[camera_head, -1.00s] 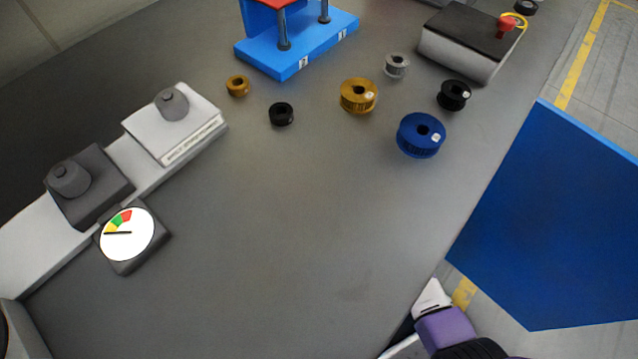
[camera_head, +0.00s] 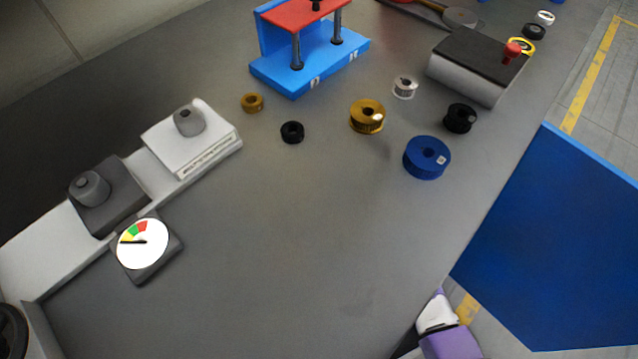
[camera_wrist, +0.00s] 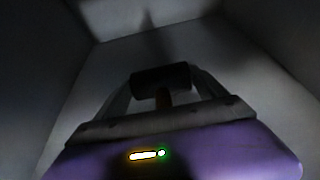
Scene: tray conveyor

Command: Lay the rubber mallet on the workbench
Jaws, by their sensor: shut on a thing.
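The rubber mallet shows in the wrist view with a dark cylindrical head (camera_wrist: 148,81) and a short stretch of brown handle (camera_wrist: 163,98). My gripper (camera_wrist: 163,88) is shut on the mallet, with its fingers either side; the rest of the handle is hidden. Pale grey walls and a shadowed surface surround it in the wrist view. The workbench (camera_head: 270,250) has a wide grey top in the head view. Neither the mallet nor my gripper's fingers show there; only a white and purple part of my arm is at the lower right.
A gauge (camera_head: 142,244) and two weighted blocks (camera_head: 190,140) line the bench's left. Several spools, including a blue one (camera_head: 427,158), lie toward the back. A blue press (camera_head: 310,67) and a red-button box (camera_head: 478,68) stand behind. The front middle is clear.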

